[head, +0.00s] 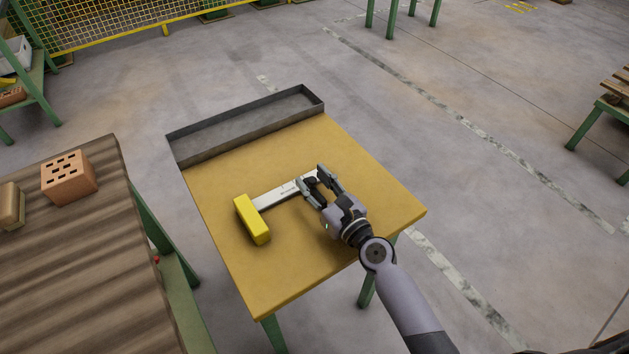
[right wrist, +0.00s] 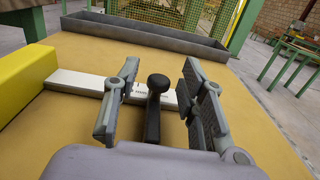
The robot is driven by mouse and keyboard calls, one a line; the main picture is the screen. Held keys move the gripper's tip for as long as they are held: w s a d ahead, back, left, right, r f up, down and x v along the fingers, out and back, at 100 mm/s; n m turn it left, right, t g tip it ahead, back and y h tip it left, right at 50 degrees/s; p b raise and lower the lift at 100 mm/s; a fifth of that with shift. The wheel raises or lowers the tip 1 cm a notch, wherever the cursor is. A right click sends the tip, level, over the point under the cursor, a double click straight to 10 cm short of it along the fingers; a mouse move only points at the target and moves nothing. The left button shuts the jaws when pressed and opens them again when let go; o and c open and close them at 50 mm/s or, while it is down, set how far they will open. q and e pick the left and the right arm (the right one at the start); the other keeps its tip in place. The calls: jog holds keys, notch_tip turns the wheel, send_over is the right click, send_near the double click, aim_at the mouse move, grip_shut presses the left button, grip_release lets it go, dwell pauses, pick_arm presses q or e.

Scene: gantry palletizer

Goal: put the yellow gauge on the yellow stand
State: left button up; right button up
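The yellow gauge is T-shaped, with a yellow block (head: 252,219) at one end and a flat pale steel bar (head: 278,194). It lies on a table with a dull yellow top (head: 340,255) and green legs; I see no other clear yellow stand. In the right wrist view the yellow block (right wrist: 22,80) is at the left and the bar (right wrist: 75,82) runs right. A black knob on a post (right wrist: 158,84) stands at the bar, between my right gripper's fingers. My right gripper (head: 318,182) is open, with gaps either side of the knob. My left gripper is not in view.
A shallow grey metal tray (head: 245,131) lies along the table's far edge. At left, a wooden-topped bench (head: 75,270) holds a holed brick (head: 69,178) and a tan block (head: 10,206). The yellow tabletop's right and front are clear.

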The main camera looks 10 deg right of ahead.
jog(key=b+v, duration=0.1)
jog(key=v, duration=0.4)
jog(key=b+v, duration=0.1)
jog(key=v, duration=0.4)
jog(key=shift+s+d+f, duration=0.15)
jog(key=shift+s+f, duration=0.1)
jog(key=shift+s, duration=0.1)
jog(key=shift+s+d+r+b, duration=0.2)
jog(key=shift+s+d+b, duration=0.1)
jog(key=shift+s, duration=0.3)
